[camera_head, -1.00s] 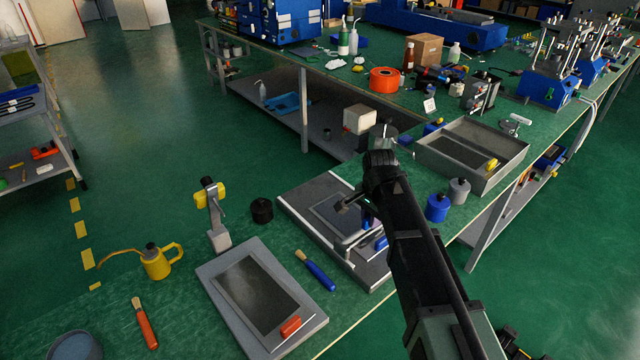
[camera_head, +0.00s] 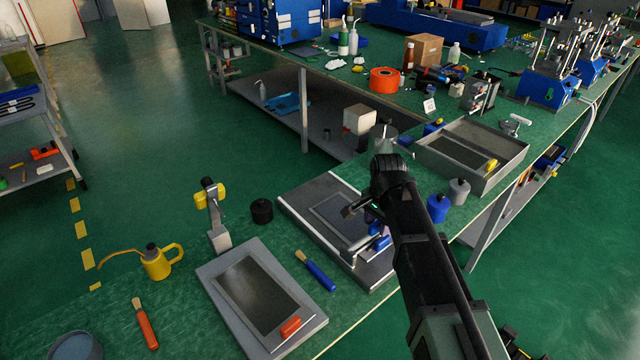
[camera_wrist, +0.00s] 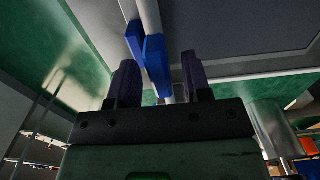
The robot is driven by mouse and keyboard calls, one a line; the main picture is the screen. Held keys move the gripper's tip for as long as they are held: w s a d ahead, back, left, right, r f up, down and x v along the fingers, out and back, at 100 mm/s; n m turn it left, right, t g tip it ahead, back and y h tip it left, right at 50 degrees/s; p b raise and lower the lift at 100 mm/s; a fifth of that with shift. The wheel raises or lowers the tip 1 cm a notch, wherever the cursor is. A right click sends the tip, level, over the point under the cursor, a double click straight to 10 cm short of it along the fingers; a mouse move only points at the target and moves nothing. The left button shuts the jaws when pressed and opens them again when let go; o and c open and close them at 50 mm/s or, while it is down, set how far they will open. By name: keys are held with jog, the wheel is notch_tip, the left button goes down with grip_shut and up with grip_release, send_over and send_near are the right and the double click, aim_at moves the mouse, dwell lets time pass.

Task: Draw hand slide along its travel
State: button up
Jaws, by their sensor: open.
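The hand slide is a flat grey plate fixture (camera_head: 325,195) with a raised inner frame and a pale crossbar (camera_head: 357,250) near its front right end. A blue handle (camera_head: 380,242) sits by the bar; in the wrist view it shows as a blue grip (camera_wrist: 154,62) on a pale rod. My gripper (camera_head: 370,215) is over the right part of the fixture, partly hidden by my arm. In the wrist view my gripper (camera_wrist: 160,72) has its two dark fingers apart, with the blue grip seen between them, nearer the left finger. Contact cannot be told.
A grey tray (camera_head: 210,278) with a red block (camera_head: 290,327) stands in front left. A blue-handled tool (camera_head: 318,272) lies between tray and fixture. A black pot (camera_head: 261,211) stands left, blue and grey bottles (camera_head: 438,208) right. A grey bin (camera_head: 425,156) stands behind.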

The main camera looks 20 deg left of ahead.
notch_tip(320, 180, up, 6)
jog(key=p, duration=0.5)
jog(key=shift+f, duration=0.1)
jog(key=shift+s+d+n, duration=0.1)
jog(key=shift+s+n, duration=0.2)
jog(key=shift+n, duration=0.8)
jog(key=s+d+n, duration=0.2)
jog(key=s+d, duration=0.5)
jog(key=d, duration=0.5)
jog(key=s+d+n, duration=0.2)
jog(key=s+d, duration=0.5)
jog(key=d, duration=0.5)
jog(key=shift+s, duration=0.4)
